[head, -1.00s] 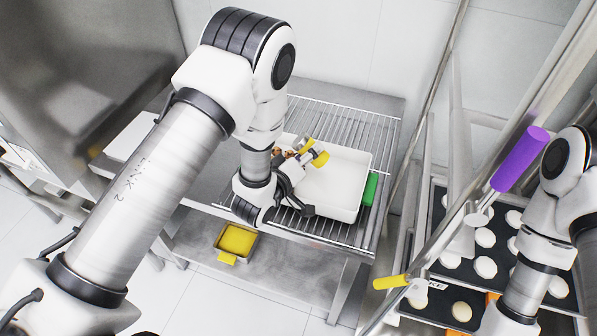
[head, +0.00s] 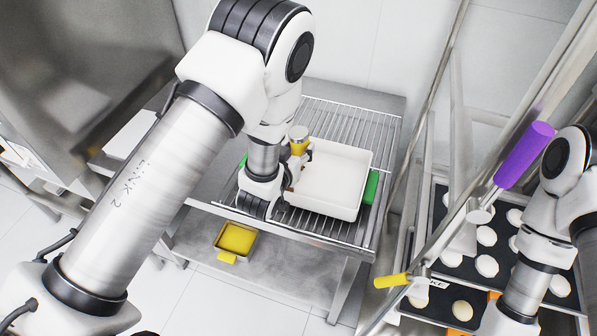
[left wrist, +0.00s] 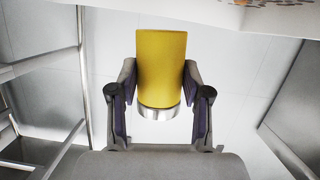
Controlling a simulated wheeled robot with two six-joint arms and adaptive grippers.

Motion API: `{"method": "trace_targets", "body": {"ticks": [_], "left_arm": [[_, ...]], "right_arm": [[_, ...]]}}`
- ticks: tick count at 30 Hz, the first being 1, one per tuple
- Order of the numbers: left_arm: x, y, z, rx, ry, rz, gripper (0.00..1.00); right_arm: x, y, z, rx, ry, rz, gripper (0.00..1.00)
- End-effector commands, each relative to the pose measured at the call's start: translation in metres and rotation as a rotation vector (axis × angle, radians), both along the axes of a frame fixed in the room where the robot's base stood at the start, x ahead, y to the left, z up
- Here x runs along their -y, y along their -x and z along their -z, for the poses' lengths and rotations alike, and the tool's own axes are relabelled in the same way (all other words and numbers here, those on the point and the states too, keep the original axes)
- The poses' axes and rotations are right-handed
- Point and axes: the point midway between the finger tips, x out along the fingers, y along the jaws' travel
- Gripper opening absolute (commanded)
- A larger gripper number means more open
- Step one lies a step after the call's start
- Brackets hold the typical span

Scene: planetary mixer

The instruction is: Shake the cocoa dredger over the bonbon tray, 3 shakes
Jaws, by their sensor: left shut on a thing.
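The cocoa dredger (head: 299,146) is a yellow cylinder with a metal end. My left gripper (head: 296,165) is shut on it. In the head view the dredger looks about upright, metal end up, at the left edge of the white bonbon tray (head: 345,184). In the left wrist view the dredger (left wrist: 162,65) sits between both fingers of the gripper (left wrist: 160,98). The visible tray floor is bare white; its left part is hidden behind my left arm, and I see no bonbons in the head view. My right gripper is out of view.
The tray stands on a wire rack (head: 375,135) with a green block (head: 371,187) at its right. A yellow pan (head: 237,240) lies on the lower shelf. At right, a rack holds dark baking trays with pale rounds (head: 487,266); a purple handle (head: 524,155) juts up nearby.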

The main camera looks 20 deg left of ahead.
Motion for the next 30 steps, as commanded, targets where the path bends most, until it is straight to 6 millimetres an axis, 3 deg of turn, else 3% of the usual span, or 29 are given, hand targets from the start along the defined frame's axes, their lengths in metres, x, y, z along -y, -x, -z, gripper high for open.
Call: {"method": "trace_targets", "body": {"ticks": [3,10,21,30], "left_arm": [[-0.004,0.0,0.005,0.004,-0.109,0.002,0.0],[-0.004,0.0,0.001,0.004,-0.111,0.001,0.0],[-0.004,0.0,-0.038,0.005,-0.109,0.0,0.0],[-0.004,0.0,-0.037,0.004,-0.109,0.0,0.0]], "right_arm": [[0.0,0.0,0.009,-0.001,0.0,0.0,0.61],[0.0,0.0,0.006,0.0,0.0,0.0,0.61],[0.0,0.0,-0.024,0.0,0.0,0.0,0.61],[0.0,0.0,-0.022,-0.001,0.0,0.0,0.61]]}}
